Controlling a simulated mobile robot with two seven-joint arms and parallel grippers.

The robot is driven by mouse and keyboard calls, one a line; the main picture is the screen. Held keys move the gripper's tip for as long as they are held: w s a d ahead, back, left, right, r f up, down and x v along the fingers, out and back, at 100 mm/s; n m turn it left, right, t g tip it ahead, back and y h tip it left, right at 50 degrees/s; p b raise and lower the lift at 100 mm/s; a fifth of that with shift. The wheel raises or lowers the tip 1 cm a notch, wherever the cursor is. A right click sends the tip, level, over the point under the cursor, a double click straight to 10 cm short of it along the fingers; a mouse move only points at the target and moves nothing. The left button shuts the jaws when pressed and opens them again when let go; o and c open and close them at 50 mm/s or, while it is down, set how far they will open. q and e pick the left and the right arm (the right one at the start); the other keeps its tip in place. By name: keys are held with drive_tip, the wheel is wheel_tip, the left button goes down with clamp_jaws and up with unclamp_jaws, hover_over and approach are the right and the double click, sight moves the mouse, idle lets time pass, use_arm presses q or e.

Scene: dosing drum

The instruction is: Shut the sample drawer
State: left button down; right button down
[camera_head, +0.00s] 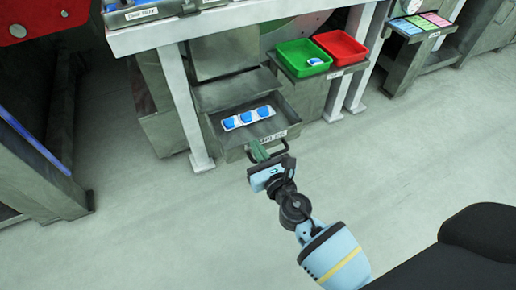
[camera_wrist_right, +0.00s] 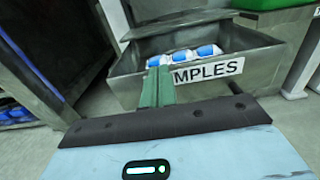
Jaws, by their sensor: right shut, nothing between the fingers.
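The sample drawer (camera_head: 289,124) is a grey metal drawer low in the bench and stands pulled out. It also shows in the wrist view (camera_wrist_right: 262,62), with a white label whose left part is hidden by my fingers. In it lies a white strip with blue-topped samples (camera_head: 248,118); these show in the wrist view too (camera_wrist_right: 183,55). My right gripper (camera_head: 258,150) is at the drawer's front face by the dark handle (camera_head: 281,151). Its green fingers (camera_wrist_right: 157,86) are together with nothing between them. I cannot tell whether they touch the front. My left gripper is out of view.
A green bin (camera_head: 301,57) and a red bin (camera_head: 341,46) sit on a shelf right of the drawer. A white bench leg (camera_head: 185,105) stands close to its left. The floor (camera_head: 140,235) in front is clear.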

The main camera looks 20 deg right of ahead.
drive_tip(key=b, duration=0.2)
hover_over(242, 133)
drive_tip(key=shift+w+a, duration=0.1)
idle(0.4)
